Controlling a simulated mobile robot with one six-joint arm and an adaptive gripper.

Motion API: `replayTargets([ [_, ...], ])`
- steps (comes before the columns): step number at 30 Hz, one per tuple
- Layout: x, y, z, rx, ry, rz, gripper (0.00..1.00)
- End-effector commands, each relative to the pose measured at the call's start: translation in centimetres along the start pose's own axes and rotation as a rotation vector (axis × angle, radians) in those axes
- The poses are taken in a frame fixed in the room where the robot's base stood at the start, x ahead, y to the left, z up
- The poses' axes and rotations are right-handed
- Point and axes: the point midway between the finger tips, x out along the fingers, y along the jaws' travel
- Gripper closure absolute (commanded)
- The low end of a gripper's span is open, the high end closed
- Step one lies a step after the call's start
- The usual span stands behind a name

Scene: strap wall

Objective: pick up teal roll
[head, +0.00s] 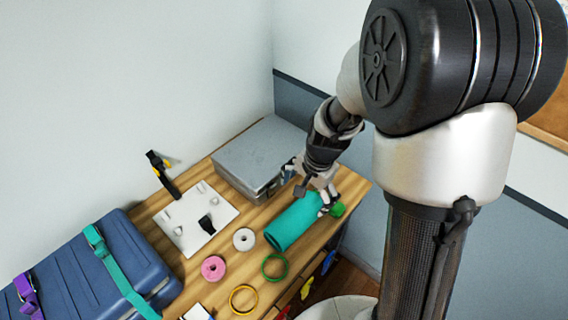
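The teal roll (290,224) lies on its side on the wooden table, near the front edge, its open near end facing the lower left. My gripper (318,198) is at the roll's far right end, pointing down. One dark finger shows in front of that end and another part of the gripper shows behind it. The fingers hide some of the roll's end. At this size I cannot tell whether they touch the roll or are closed on it.
A green object (337,209) sits just right of my gripper. A grey metal case (258,150) stands behind the roll. White (244,239), pink (213,268), green (275,266) and yellow (243,299) rings lie left and in front. A white board (188,230) and blue case (75,277) are left.

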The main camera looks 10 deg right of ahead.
Motion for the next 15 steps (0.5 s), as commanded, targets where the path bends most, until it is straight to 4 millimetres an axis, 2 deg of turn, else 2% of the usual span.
replayTargets([
  [5, 2.4, 0.1, -0.2, 0.027, -0.006, 0.008, 0.03],
  [15, 9.9, 0.2, -0.1, 0.023, -0.007, 0.009, 0.03],
])
